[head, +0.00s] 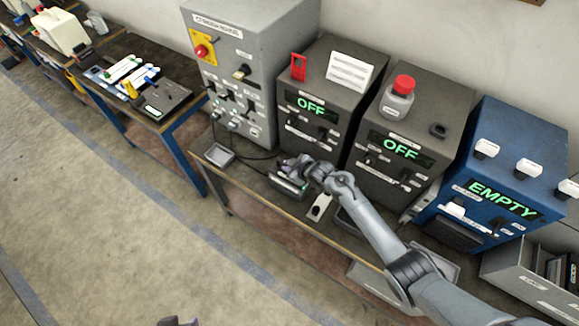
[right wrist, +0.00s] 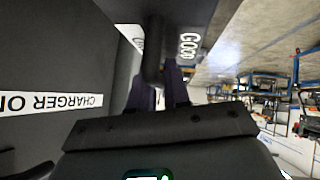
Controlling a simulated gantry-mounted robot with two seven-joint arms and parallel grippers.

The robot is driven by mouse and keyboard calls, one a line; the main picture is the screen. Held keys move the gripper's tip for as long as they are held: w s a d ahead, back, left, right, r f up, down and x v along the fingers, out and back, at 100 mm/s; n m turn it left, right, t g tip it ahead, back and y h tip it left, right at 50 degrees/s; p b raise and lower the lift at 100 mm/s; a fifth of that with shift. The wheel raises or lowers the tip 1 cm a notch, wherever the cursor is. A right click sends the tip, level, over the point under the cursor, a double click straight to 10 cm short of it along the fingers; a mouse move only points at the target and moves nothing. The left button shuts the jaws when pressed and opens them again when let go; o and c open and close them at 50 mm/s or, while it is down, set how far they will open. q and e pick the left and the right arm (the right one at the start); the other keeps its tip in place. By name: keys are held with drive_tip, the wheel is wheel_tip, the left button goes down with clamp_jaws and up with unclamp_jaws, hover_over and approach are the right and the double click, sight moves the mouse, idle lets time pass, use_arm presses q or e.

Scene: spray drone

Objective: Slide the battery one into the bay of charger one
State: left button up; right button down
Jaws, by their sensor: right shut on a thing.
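Charger one (head: 309,92) looks to be the left dark box reading OFF in the head view. Its label, partly cut off, shows in the right wrist view on a dark wall (right wrist: 50,104). My right gripper (head: 293,168) is shut on a dark battery (head: 288,185), just in front of that charger and low over the bench. In the right wrist view the fingers (right wrist: 158,88) close on its black handle (right wrist: 153,50), and a GOOD label shows beside it. The bay and the battery's fit to it are hidden. Only a dark tip of my left gripper (head: 180,321) shows at the bottom edge.
A second dark charger (head: 400,120) reading OFF and a blue box (head: 505,165) reading EMPTY stand to the right. A grey cabinet (head: 245,60) stands to the left. The floor in front is clear.

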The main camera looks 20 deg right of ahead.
drive_tip(key=c, duration=1)
unclamp_jaws()
drive_tip(key=shift+w+r, duration=0.25)
drive_tip(key=shift+s+f, duration=0.3)
drive_tip(key=shift+f, duration=0.15)
drive_tip(key=shift+s+d+r, duration=0.2)
drive_tip(key=shift+s+r, duration=0.15)
drive_tip(key=shift+r, duration=0.15)
drive_tip(key=p+v, duration=0.1)
drive_tip(key=v, duration=0.8)
drive_tip(key=shift+s+r, duration=0.15)
drive_tip(key=shift+r, duration=0.2)
drive_tip(key=shift+d, duration=0.1)
